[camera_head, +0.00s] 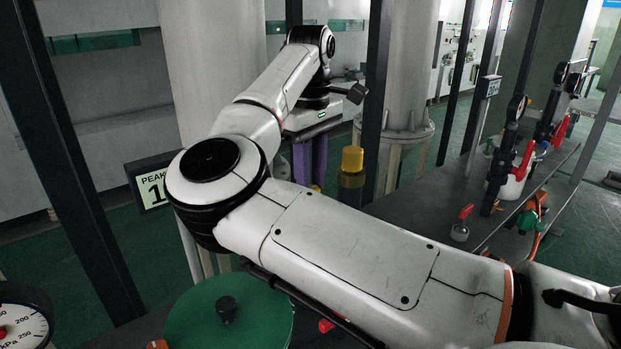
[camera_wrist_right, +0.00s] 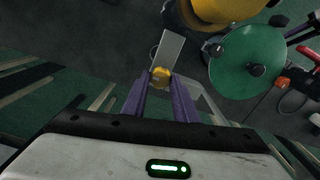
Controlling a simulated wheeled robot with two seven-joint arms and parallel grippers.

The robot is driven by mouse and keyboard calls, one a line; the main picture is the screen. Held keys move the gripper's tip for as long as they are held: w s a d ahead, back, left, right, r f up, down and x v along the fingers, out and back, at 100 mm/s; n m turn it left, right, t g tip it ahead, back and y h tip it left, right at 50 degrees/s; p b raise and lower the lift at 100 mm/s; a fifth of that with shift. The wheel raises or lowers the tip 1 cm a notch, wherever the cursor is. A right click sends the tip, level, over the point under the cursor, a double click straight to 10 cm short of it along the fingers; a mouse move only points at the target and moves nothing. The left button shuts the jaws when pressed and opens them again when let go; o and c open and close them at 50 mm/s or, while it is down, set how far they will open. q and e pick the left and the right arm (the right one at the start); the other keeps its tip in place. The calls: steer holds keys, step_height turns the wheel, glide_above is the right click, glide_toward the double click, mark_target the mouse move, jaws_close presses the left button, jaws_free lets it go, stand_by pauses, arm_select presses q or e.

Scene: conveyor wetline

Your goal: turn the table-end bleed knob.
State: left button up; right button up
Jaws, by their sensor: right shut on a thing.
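My right gripper (camera_head: 310,172) points down beyond my arm in the head view, its purple fingers beside a column foot. In the right wrist view, the gripper (camera_wrist_right: 161,80) has a small round yellow knob (camera_wrist_right: 160,74) between its fingertips and is shut on it. I take this as the bleed knob; no label on it is readable. The fingers hide its sides, and its turn angle cannot be told. A grey plate (camera_wrist_right: 170,47) sits just beyond it. My left gripper is not in view.
A yellow-topped post (camera_head: 352,160) stands close right of the gripper. A green lid with a black knob (camera_head: 227,309) is at the front. A dark bench (camera_head: 455,190) at right carries red-handled valves (camera_head: 524,160). A gauge (camera_head: 22,325) is at lower left.

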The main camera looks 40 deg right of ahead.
stand_by(0.3)
steer(key=o, duration=1.1)
steer(key=shift+c, duration=0.2)
steer(key=shift+r, duration=0.1)
step_height(320, 180, up, 10)
steer(key=shift+d, duration=0.1)
